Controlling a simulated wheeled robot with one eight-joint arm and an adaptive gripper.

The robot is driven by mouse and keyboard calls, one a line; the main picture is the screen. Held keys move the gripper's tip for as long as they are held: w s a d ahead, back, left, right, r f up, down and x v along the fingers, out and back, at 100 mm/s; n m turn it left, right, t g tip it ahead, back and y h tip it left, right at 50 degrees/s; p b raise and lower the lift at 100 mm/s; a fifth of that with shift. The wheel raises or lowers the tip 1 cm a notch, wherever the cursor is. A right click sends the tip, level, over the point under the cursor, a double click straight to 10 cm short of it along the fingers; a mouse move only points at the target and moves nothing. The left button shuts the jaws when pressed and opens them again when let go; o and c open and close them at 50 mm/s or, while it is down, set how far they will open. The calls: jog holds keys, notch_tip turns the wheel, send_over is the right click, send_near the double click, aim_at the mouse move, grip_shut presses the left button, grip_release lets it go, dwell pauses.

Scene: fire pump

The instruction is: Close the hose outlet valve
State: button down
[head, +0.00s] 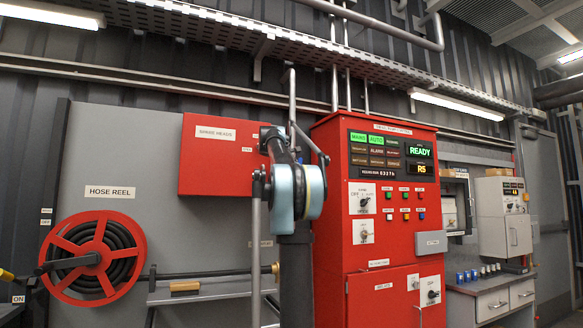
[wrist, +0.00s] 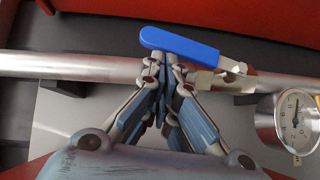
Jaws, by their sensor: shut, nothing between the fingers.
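A blue lever handle (wrist: 180,42) shows in the wrist view above the fingertips, fixed at its right end to a metal valve fitting (wrist: 230,76) on a silver pipe (wrist: 75,66). The lever lies nearly along the pipe, tilted slightly down to the right. My gripper (wrist: 165,66) is shut and empty. Its fingertips are close by the lever's left half, over the pipe; I cannot tell whether they touch it. In the head view my arm (head: 290,190) stands in front of the panels, and I cannot make out the gripper or the lever there.
A round pressure gauge (wrist: 297,118) sits right of the gripper. In the head view, a red hose reel (head: 92,258) is at left, a red box (head: 215,158) on the wall, a red control cabinet (head: 378,235) at centre right, and a drawer bench (head: 493,300) farther right.

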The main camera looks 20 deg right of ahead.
jog(key=w+a+r+v, duration=0.1)
jog(key=a+v, duration=0.1)
jog(key=v, duration=1)
jog(key=shift+w+a, duration=0.2)
jog(key=shift+a, duration=0.05)
jog(key=shift+r, duration=0.15)
jog(key=shift+s+a+m+g+y, duration=0.15)
jog(key=shift+s+m+g+y, duration=0.15)
